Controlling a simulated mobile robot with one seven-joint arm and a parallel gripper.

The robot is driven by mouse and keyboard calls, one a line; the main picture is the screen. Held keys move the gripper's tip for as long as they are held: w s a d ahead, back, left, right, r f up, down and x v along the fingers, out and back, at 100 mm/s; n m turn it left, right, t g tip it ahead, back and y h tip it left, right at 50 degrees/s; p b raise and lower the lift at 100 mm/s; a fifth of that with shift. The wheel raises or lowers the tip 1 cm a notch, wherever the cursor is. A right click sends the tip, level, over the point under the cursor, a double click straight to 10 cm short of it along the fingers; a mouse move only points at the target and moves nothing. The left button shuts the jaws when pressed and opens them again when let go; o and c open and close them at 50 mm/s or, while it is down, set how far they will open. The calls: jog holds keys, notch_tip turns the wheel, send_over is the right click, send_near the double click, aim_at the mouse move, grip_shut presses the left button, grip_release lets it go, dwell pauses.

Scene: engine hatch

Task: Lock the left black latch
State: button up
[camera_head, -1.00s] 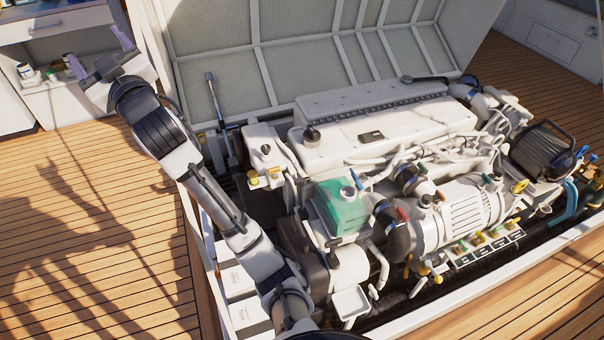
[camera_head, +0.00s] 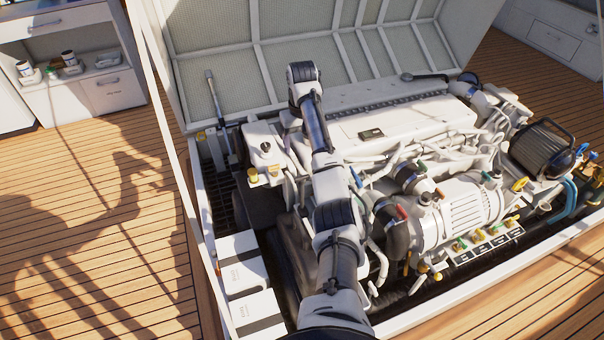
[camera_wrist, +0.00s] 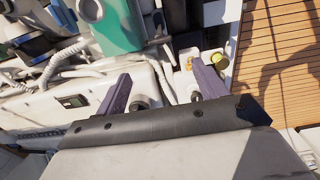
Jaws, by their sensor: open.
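In the wrist view, my gripper (camera_wrist: 162,84) is open, with its two purple fingers spread and nothing between their tips. A small black knob (camera_wrist: 139,103), which appears to be the left black latch, stands on the white engine cover by the left finger. I cannot tell whether they touch or whether the latch is locked. In the head view, my arm reaches over the engine and hides this knob and my fingers. A black latch-like handle (camera_head: 406,77) lies at the far edge of the white engine cover (camera_head: 392,117).
A white tank (camera_head: 264,150) with a dark cap and yellow fittings stands left of the cover. A green box (camera_wrist: 115,22) shows in the wrist view. The raised hatch (camera_head: 215,50) stands behind the engine. Open wooden deck (camera_head: 80,210) lies to the left.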

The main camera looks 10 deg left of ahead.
aim_at(302, 177)
notch_tip(302, 177, down, 14)
jog(key=shift+r, duration=0.15)
dwell(0.3)
jog(key=c, duration=1)
